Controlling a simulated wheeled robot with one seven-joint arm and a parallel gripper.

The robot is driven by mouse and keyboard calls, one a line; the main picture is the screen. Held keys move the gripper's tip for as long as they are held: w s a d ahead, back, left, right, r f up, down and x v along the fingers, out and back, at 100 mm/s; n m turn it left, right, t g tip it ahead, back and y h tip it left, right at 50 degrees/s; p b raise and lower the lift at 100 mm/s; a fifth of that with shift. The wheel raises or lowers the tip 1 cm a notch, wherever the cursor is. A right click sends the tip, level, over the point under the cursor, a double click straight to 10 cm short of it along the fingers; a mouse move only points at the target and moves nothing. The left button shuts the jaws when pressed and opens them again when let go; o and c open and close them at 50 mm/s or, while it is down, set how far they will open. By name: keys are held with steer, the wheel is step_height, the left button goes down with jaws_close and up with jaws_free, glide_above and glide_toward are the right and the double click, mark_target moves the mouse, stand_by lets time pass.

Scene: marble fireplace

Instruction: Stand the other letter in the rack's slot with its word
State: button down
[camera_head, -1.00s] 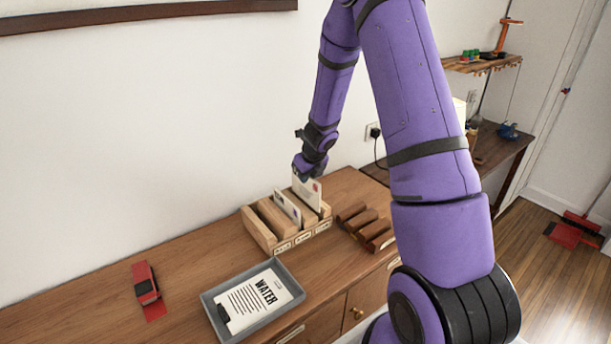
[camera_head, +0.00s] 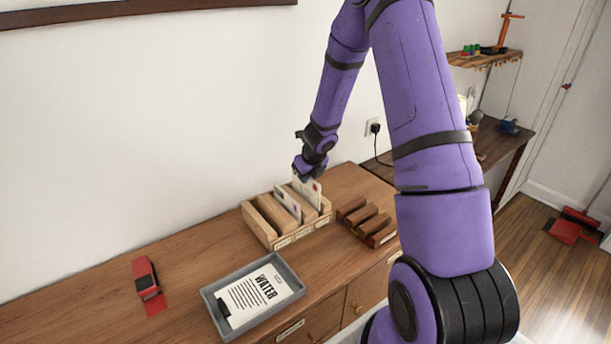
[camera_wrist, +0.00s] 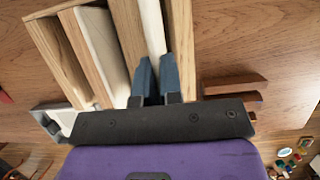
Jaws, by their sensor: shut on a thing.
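My gripper (camera_head: 307,177) is shut on a pale letter (camera_head: 308,190) with a small red mark. It holds the letter upright at the right-hand slot of the light wooden rack (camera_head: 261,229). In the wrist view the blue fingertips (camera_wrist: 157,76) pinch the letter's edge (camera_wrist: 152,25), between two wooden dividers of the rack (camera_wrist: 77,55). Whether the letter touches the slot floor is hidden. Another white letter (camera_head: 287,204) stands in a slot to its left, also seen in the wrist view (camera_wrist: 101,45). The words on the rack's front labels are too small to read.
A grey tray (camera_head: 215,312) holding a sheet headed WATER sits in front of the rack. A dark slatted wooden holder (camera_head: 379,238) stands close at the right. A red and black object (camera_head: 147,282) lies at the left. The wall is close behind.

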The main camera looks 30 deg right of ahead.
steer(key=shift+f, duration=0.1)
steer(key=shift+f, duration=0.55)
steer(key=shift+f, duration=0.25)
steer(key=shift+f, duration=0.7)
steer(key=shift+f, duration=0.2)
steer(key=c, duration=1.2)
jaws_free()
steer(key=shift+r, duration=0.15)
